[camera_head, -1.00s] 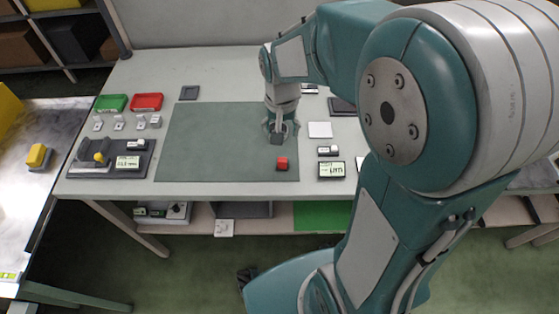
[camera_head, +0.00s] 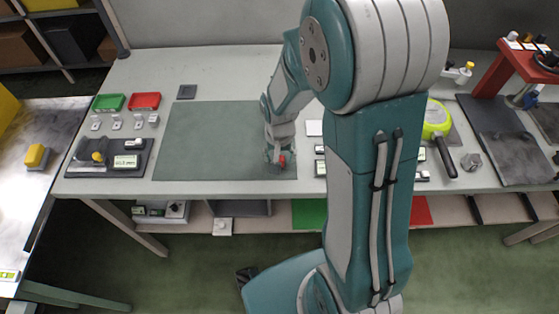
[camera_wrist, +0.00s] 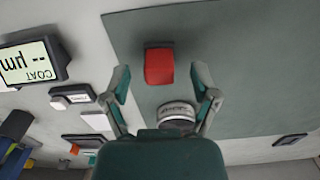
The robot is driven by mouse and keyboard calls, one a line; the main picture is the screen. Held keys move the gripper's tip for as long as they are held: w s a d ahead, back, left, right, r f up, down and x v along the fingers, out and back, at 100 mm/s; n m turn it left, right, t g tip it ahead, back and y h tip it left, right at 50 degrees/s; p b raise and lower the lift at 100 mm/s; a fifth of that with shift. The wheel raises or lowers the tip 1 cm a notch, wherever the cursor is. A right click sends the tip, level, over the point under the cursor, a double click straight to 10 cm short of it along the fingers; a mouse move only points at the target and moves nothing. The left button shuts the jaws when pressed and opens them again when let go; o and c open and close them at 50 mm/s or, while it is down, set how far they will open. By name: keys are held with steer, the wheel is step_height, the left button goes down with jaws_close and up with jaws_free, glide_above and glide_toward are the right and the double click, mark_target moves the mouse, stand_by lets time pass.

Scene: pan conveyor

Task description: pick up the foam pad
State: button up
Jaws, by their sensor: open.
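A small red block with a dark layer along one edge (camera_wrist: 159,66) lies on the green-grey mat and looks most like the foam pad. In the wrist view my gripper (camera_wrist: 162,88) is open, with one finger to each side of the block's near end. The block sits just ahead of the fingertips, with no clear contact. A round grey-and-white labelled piece (camera_wrist: 177,113) shows between the fingers.
The mat (camera_head: 215,140) is clear to the left. A display marked COAT (camera_wrist: 32,62) and a small white-topped piece (camera_wrist: 72,96) lie beside the mat. Green (camera_head: 109,102) and red (camera_head: 145,101) trays stand at the left. A green pan (camera_head: 436,120) is at the right.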

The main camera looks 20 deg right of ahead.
steer(key=shift+f, duration=0.25)
jaws_close()
steer(key=shift+r, duration=0.6)
step_height(320, 180, up, 2)
steer(key=shift+r, duration=0.15)
steer(key=s+r, duration=0.9)
steer(key=s, duration=0.5)
steer(key=shift+a+r, duration=0.3)
steer(key=shift+a, duration=0.1)
